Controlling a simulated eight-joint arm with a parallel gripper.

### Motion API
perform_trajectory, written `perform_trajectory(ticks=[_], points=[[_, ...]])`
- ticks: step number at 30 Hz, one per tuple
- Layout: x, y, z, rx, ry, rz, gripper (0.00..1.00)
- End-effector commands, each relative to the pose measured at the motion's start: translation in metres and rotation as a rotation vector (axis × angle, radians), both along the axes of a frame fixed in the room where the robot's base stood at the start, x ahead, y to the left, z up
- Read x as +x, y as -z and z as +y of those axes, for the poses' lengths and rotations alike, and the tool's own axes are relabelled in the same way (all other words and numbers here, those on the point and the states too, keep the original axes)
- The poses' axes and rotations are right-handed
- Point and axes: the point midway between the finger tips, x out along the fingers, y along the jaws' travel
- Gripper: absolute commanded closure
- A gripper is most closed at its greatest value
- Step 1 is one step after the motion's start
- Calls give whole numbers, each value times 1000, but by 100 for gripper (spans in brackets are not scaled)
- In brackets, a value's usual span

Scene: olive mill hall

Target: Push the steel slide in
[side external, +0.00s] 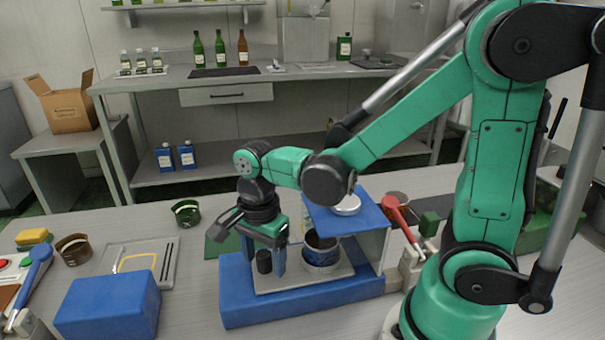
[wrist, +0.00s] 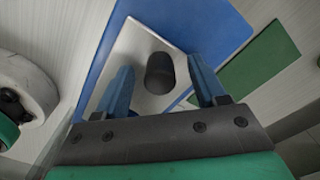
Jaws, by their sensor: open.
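The steel slide (side external: 292,287) is a flat plate on a blue base (side external: 305,310). Its outer part shows outside a blue-topped housing (side external: 345,217), and it also shows in the wrist view (wrist: 136,58). A black upright knob (side external: 264,262) stands on its outer end. A blue-and-silver tin (side external: 321,252) sits further in, under the housing's top. My gripper (wrist: 160,70) points down with its blue fingers apart. In the wrist view the knob (wrist: 160,76) is between the fingers, with gaps on both sides. The slide's inner end is hidden.
A blue block (side external: 108,305) and a grey board (side external: 140,262) lie to the left. A green cup (side external: 186,212) stands behind. A green mat (wrist: 258,62) lies beside the base. A red-handled lever (side external: 397,210) stands right of the housing, close to my arm.

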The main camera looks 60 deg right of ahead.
Motion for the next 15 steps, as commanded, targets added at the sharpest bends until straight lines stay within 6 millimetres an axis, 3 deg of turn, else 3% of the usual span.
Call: perform_trajectory(ticks=[5, 15], points=[[0, -6, 0, 0, 0, 0, 36], [0, -44, 0, 0, 0, 0, 36]])
